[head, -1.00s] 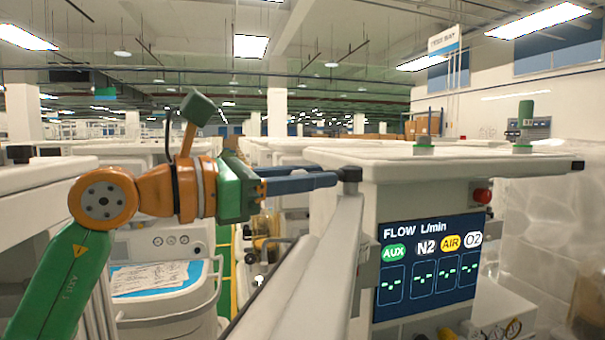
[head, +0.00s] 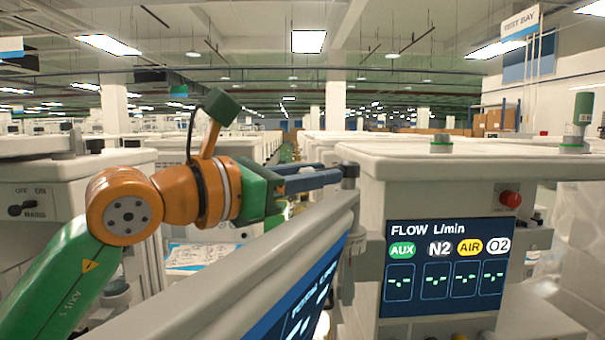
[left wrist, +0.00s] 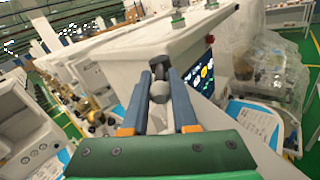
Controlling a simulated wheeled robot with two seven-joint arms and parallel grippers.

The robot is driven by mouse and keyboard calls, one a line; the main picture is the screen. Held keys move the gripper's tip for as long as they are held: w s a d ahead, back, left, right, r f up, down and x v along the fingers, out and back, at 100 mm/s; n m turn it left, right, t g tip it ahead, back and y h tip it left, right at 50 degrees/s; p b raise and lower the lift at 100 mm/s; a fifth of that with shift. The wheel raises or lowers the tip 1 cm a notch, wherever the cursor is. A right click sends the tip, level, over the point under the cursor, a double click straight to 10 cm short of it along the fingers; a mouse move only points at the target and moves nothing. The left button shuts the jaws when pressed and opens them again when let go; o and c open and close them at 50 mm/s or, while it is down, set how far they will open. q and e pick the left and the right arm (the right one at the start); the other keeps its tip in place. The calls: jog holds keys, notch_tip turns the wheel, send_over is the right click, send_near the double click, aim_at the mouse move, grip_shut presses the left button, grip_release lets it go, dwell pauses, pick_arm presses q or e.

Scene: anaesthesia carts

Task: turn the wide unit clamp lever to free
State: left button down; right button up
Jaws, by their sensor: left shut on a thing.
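The unit (head: 455,168) with the flow screen stands at the right, with a pale top. At its near left corner is a dark-capped grey upright piece (head: 349,172), which looks like the clamp lever. My left gripper (head: 342,178) reaches it from the left, with its blue fingers closed at it. In the left wrist view, a grey rounded knob (left wrist: 159,91) sits between the fingers (left wrist: 160,84), with a dark piece just beyond. The fingers hide part of the lever, and I cannot read its setting. My right gripper is out of view.
A long pale panel (head: 235,275) with a blue screen runs from that corner towards me, below my left arm. The flow screen (head: 445,265) and a red knob (head: 510,198) are on the unit's front. Another cart (head: 40,205) with a mains switch stands at the left.

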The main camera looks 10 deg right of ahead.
pick_arm(q)
jog(key=c, duration=0.8)
grip_release()
jog(key=shift+c, duration=0.2)
jog(key=shift+d, duration=0.1)
jog(key=shift+s+a+f+b, duration=0.15)
jog(key=shift+a+b, duration=0.2)
jog(key=shift+b, duration=0.05)
jog(key=b+v, duration=0.3)
jog(key=v, duration=0.3)
jog(key=shift+s+a, duration=0.2)
jog(key=shift+a, duration=0.05)
